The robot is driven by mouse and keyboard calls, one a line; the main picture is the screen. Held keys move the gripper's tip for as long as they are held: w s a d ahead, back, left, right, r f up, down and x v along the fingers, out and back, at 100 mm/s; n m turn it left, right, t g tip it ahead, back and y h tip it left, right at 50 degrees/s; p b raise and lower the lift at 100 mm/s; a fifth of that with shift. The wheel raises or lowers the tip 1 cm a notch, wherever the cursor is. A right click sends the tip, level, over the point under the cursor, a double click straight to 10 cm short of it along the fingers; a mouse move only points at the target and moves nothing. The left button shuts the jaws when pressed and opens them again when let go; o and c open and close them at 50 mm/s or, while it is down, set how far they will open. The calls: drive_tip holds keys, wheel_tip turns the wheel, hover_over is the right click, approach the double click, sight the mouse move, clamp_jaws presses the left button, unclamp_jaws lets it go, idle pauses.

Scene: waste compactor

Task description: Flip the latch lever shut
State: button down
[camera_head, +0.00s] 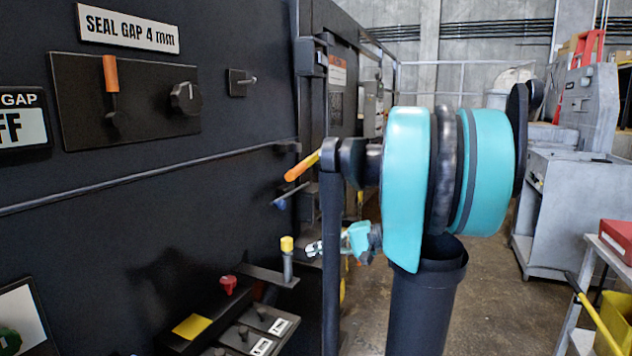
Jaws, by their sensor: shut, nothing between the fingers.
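My gripper (314,249) is at the lower middle, its fingers pointing left, shut and empty. Its teal wrist shows just behind the fingers. A lever with an orange-yellow handle (302,166) sticks out at a slant near the edge of the dark machine, above my gripper and apart from it. Another orange-handled lever (111,75) stands upright on the panel at the upper left, far from my gripper. No label tells which is the latch lever. My large teal arm joints hide part of the machine behind them.
A yellow-capped post (287,254) stands just left of my fingertips. A blue-tipped rod (290,196) lies above it. A red knob (228,285) and yellow block (192,326) sit on a ledge. A black knob (186,98) is on the panel. Grey cabinet (570,210) stands right.

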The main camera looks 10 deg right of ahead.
drive_tip(key=w+d+r+t+y, duration=0.25)
drive_tip(key=d+r+y, duration=0.25)
drive_tip(key=d+r, duration=0.85)
approach(298, 175)
drive_tip(key=shift+n, duration=0.3)
drive_tip(key=x, duration=0.7)
drive_tip(key=shift+s, duration=0.25)
drive_tip(key=shift+a, duration=0.1)
drive_tip(key=f+x, duration=0.1)
drive_tip(key=x, duration=0.9)
drive_tip(key=shift+w+f, duration=0.2)
drive_tip(key=shift+f, duration=0.1)
drive_tip(key=shift+r, duration=0.1)
